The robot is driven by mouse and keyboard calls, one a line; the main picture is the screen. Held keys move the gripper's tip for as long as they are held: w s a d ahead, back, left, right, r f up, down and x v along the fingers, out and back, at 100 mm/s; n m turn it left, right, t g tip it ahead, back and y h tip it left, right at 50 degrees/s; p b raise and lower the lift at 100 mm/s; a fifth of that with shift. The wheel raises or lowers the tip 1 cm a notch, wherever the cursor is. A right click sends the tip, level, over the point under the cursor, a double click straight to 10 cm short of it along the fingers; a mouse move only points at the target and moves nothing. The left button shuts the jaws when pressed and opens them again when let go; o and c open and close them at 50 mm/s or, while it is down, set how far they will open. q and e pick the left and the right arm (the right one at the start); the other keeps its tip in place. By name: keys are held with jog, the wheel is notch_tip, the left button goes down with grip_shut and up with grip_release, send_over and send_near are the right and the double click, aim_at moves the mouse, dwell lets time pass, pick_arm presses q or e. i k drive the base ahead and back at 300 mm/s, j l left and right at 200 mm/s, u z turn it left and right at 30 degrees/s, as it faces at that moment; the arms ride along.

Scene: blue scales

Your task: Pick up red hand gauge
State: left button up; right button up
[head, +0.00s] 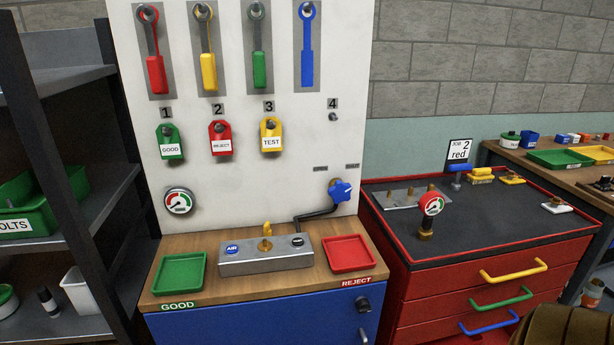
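A round gauge with a red rim (432,204) and a red and green dial stands upright on a brass base. It is on the dark top of the red drawer cabinet (440,253), near its front left part. A red-handled tool with a ring end (155,72) hangs on the white board, left of similar yellow (208,70), green (259,70) and blue (306,68) ones. A second dial gauge (180,202) is mounted low on the board. Neither gripper is in view.
The wooden bench holds a green tray (181,272), a grey block with fittings (265,258) and a red tray (349,254). A blue valve handle (341,191) sticks out above it. A metal plate with brass fittings (405,197) lies behind the red-rimmed gauge. The cabinet's front right top is clear.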

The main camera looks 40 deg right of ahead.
aim_at(431, 203)
jog(key=z, duration=2.1)
